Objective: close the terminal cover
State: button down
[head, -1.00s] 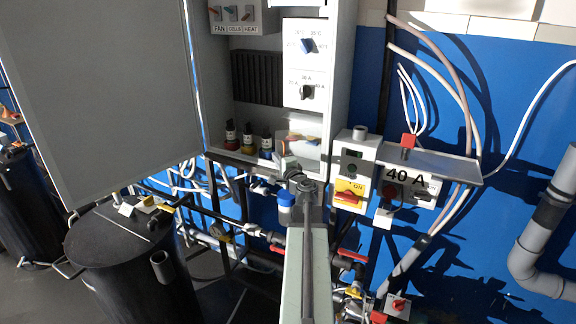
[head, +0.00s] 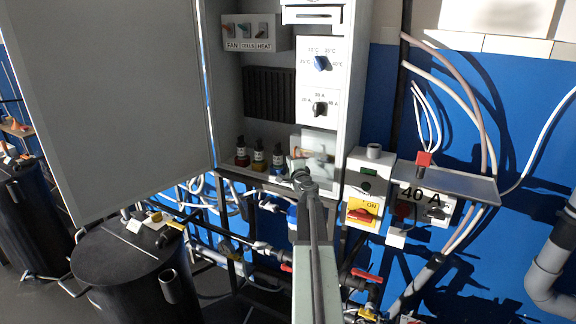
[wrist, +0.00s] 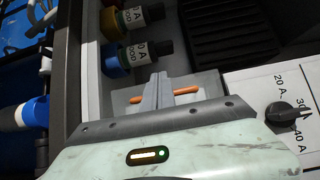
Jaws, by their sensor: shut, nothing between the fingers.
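The terminal cover appears to be the pale, clear panel (head: 318,143) low in the right part of the grey cabinet. In the wrist view a pale panel (wrist: 208,84) with an orange bar (wrist: 186,91) across it lies just behind my fingertips, and I take it for the same cover. My gripper (wrist: 160,82) is shut and empty, its fingers crossing in front of the orange bar. I cannot tell whether they touch it. In the head view my wrist hides the lower part of the cover, so its exact angle is unclear.
Several banded plugs (head: 259,155) stand left of the cover. The dial panel (head: 318,82) is above it. The open cabinet door (head: 110,100) fills the left side. A switch box (head: 366,187) and a shelf (head: 455,180) stand to the right.

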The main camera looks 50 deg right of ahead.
dwell(0.5)
jog(key=s+a, duration=0.2)
jog(key=a, duration=1.1)
jog(key=shift+s+a, duration=0.25)
jog(key=shift+a, duration=0.15)
